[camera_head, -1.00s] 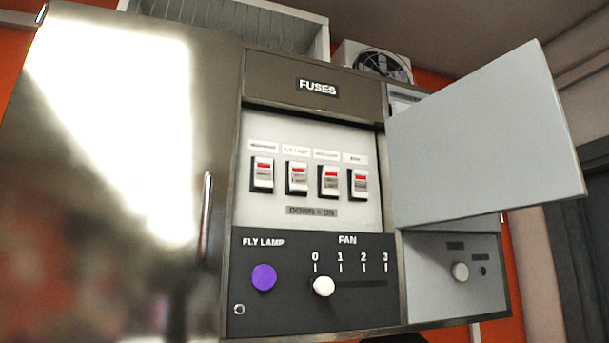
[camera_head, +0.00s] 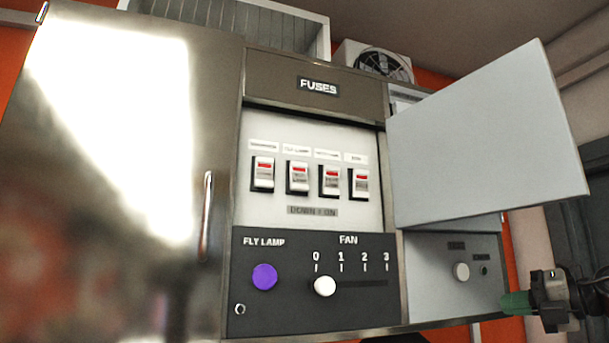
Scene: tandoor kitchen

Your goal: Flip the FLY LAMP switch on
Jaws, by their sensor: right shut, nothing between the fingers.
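The fuse box (camera_head: 315,121) carries a row of several rocker switches under small labels. The second switch from the left (camera_head: 298,178) sits under a blurred label that appears to read FLY LAMP. All the rockers look alike, each with a red band at its top. A plate below them reads DOWN = ON. On the dark panel underneath, a round purple knob (camera_head: 264,277) sits below the words FLY LAMP. My right gripper (camera_head: 512,304) is at the lower right edge, shut and empty, well to the right of the switches. My left gripper is not in view.
An open grey door panel (camera_head: 485,140) juts out right of the switches. A white FAN slider knob (camera_head: 325,286) stands at 0. A small knob (camera_head: 461,272) is on the lower right panel. A tall steel door (camera_head: 110,150) with a handle fills the left.

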